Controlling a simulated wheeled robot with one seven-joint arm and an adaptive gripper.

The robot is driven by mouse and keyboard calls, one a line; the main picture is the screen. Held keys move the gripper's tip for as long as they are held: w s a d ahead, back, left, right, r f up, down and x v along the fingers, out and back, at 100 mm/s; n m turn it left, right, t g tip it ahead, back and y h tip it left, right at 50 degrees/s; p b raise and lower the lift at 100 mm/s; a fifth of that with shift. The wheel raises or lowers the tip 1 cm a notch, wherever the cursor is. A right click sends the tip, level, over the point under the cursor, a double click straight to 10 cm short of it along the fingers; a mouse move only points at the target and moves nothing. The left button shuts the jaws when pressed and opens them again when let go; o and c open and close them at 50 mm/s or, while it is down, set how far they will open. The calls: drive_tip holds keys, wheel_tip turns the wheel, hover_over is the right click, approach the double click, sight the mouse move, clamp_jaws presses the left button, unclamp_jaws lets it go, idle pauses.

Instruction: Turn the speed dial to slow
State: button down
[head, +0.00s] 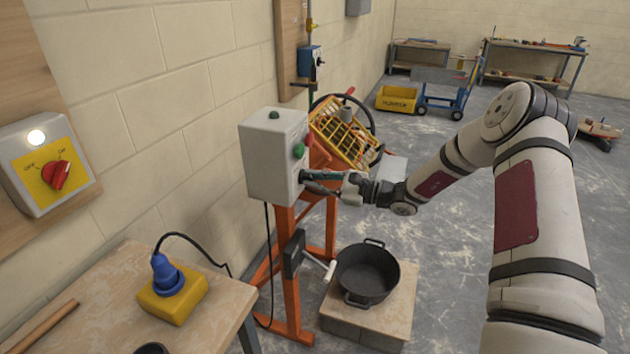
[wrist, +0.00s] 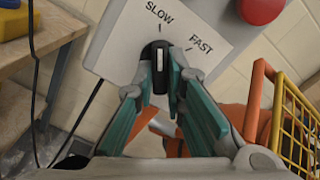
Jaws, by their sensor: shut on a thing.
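The speed dial (wrist: 161,58) is a black knob with a white pointer line on a white plate (wrist: 125,38) marked SLOW and FAST. In the wrist view the line stands upright and lines up with the tick under SLOW; the FAST tick lies to its right. My gripper (wrist: 160,80) has its green-padded fingers on both sides of the knob and is shut on it. In the head view my gripper (head: 312,180) reaches from the right to the front of the grey control box (head: 265,160), hiding the dial there.
A green button (head: 299,151) sits on the box above my gripper. The box stands on an orange frame (head: 286,250) with a yellow guard (head: 342,132). A black tub (head: 367,285) is below. A red wall switch (head: 56,175) and a table (head: 110,295) are at left.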

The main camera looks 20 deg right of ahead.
idle(0.5)
drive_tip(key=c, duration=1.6)
unclamp_jaws()
drive_tip(key=shift+c, duration=0.2)
drive_tip(key=v, duration=1.2)
